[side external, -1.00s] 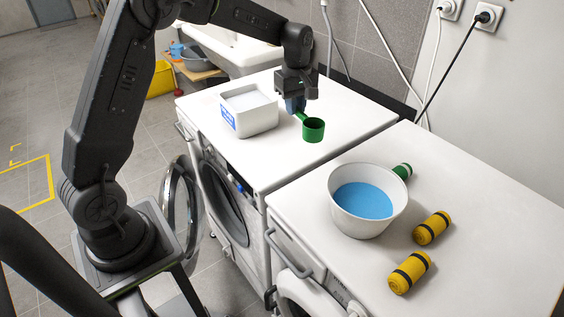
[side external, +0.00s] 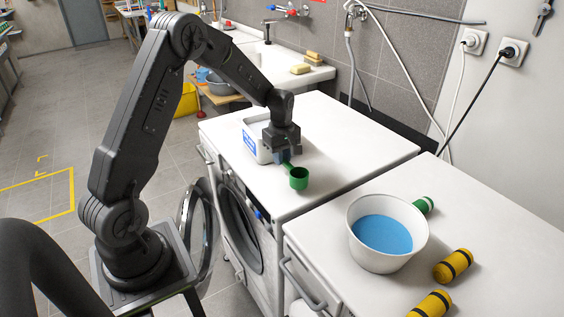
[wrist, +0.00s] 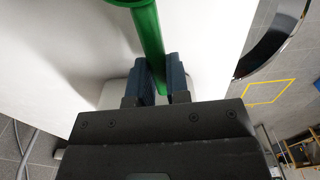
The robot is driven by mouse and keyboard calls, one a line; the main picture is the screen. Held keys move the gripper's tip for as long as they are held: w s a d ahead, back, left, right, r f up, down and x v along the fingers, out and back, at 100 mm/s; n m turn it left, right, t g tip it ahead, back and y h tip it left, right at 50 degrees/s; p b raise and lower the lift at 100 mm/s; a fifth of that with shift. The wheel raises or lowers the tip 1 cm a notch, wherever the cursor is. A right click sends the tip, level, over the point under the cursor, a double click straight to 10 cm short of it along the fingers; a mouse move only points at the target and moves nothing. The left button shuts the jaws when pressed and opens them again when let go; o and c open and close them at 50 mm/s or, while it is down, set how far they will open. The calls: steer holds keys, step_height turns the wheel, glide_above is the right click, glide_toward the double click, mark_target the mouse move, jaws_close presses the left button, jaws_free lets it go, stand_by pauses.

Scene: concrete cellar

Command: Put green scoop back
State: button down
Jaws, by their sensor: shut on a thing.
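The green scoop (side external: 299,179) is in my gripper (side external: 283,158), over the left washing machine's white top. Its cup points toward the right machine. In the wrist view, the scoop's green handle (wrist: 149,38) runs between the two blue finger pads of my gripper (wrist: 159,80), which are shut on it. The cup is mostly cut off by the top edge there. An open white box (side external: 255,139) with a blue label stands just left of my gripper, which hides part of it. I cannot tell whether the scoop touches the machine top.
A white tub of blue liquid (side external: 384,236) stands on the right machine. A green roll (side external: 424,205) and two yellow rolls with black bands (side external: 453,266) (side external: 430,305) lie near it. The left machine's round door (side external: 195,233) hangs open. A sink (side external: 290,72) is behind.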

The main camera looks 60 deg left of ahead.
steer(key=shift+f, duration=0.95)
steer(key=shift+f, duration=0.15)
steer(key=c, duration=1.1)
jaws_free()
